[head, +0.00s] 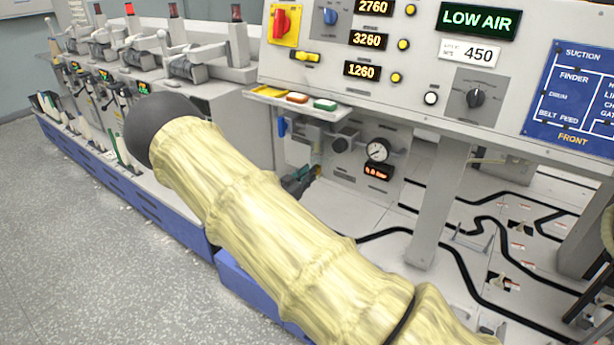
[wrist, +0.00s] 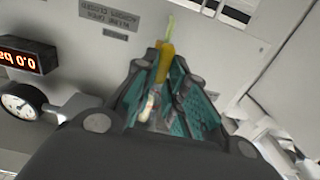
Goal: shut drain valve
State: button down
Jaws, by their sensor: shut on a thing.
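The drain valve's yellow-orange lever handle (wrist: 166,52) shows in the wrist view, between the teal-lined fingers of my gripper (wrist: 167,68). The gripper is shut on the handle, whose slim end sticks out past the fingertips. A small pale and reddish part lies deeper between the fingers. The valve body is hidden, so I cannot tell the lever's angle to its pipe. A plate (wrist: 104,14) near it reads in line open, across closed. In the head view my gripper (head: 299,180) shows small beside the lower panel, partly behind my sleeved arm; the valve is hidden there.
A pressure gauge (head: 377,150) and red display (head: 377,171) sit close to the gripper; the display seems to read 0.0 psi. A LOW AIR sign (head: 479,20) is lit above. A blue handle (head: 281,127) hangs nearby. A grey support post (head: 436,215) stands right.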

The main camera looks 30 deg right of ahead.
jog(key=shift+w+a+f+n+p, duration=0.15)
jog(key=shift+n+p, duration=0.35)
jog(key=shift+n, duration=2.45)
jog(key=shift+w+f+n+p, duration=0.15)
jog(key=shift+f+n+p, duration=0.3)
jog(key=shift+n, duration=2.55)
jog(key=shift+w+a+f+n+p, duration=0.15)
jog(key=shift+n+p, duration=0.45)
jog(key=shift+n, duration=2.35)
jog(key=c, duration=1.5)
grip_release()
jog(key=shift+r, duration=0.15)
jog(key=shift+o, duration=0.2)
jog(key=v, duration=1.2)
